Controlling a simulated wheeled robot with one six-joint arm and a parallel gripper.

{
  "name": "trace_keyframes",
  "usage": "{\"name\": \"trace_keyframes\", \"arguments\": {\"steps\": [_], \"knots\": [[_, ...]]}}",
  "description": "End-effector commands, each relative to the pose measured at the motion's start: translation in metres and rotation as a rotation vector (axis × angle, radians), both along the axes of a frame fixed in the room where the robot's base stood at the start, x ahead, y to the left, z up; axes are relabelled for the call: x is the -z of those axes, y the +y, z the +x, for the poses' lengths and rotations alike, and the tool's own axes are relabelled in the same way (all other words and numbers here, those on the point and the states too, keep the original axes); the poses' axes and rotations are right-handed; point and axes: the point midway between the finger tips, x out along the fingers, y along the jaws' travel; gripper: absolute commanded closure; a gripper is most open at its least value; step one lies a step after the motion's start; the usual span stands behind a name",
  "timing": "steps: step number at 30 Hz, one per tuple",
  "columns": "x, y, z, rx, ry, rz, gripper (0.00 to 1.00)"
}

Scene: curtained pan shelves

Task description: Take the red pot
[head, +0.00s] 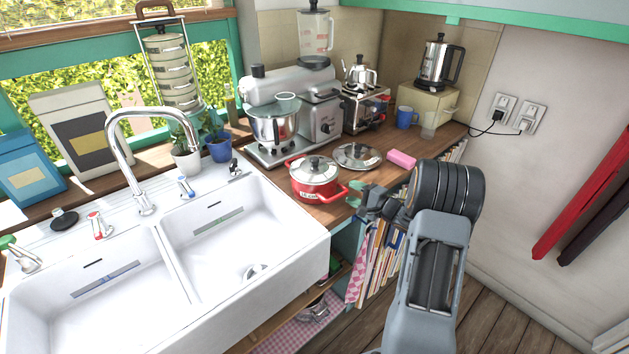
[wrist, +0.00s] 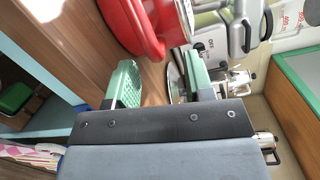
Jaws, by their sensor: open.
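The red pot (head: 314,183) stands upright on the wooden counter, just right of the sink, with a shiny lid on it. One red handle points toward my gripper (head: 359,194), which is at the pot's right side. In the wrist view, the pot (wrist: 125,22) is cut off by the top edge. My gripper (wrist: 158,72) is open there, its two green-padded fingers apart, with nothing held between them. The near red handle lies just ahead of the fingertips; I cannot tell whether it reaches between them.
A loose lid (head: 357,156) lies behind the pot, and a pink sponge (head: 401,159) lies to its right. A stand mixer (head: 292,100) stands behind. The white sink (head: 240,235) is at left. Books (head: 378,262) fill a shelf below the counter edge.

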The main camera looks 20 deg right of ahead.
Motion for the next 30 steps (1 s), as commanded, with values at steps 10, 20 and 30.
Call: {"name": "trace_keyframes", "arguments": {"steps": [10, 20, 30], "knots": [[0.004, 0.019, 0.031, -0.002, 0.001, 0.000, 0.52], [0.004, 0.020, 0.032, -0.001, 0.000, 0.000, 0.58], [0.004, 0.019, 0.032, -0.001, 0.000, 0.000, 0.91]]}}
